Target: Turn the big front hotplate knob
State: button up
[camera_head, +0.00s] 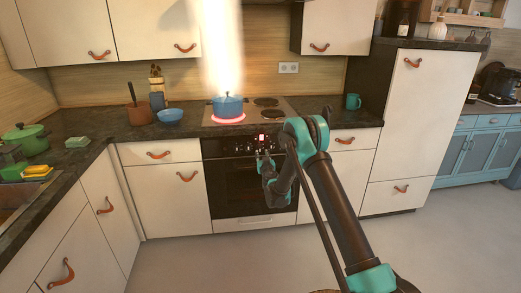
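The oven's control panel (226,146) runs along the top of the built-in oven, below the hob. Small knobs are on it, too small to tell apart, and a red lit spot shows near my gripper. The front left hotplate (226,119) glows red under a blue pot (228,106). My gripper (262,155) is in front of the right half of the panel and partly hides it. Whether it touches a knob, and whether its fingers are open or shut, I cannot tell.
A bright column of light rises from the pot. A blue bowl (169,116) and a brown pot (138,114) stand left of the hob, and a teal mug (352,102) stands to its right. The oven door (230,188) is shut. The floor before it is clear.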

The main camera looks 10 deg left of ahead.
aim_at(260, 147)
jog(key=x, duration=0.7)
jog(key=shift+c, duration=0.3)
grip_shut()
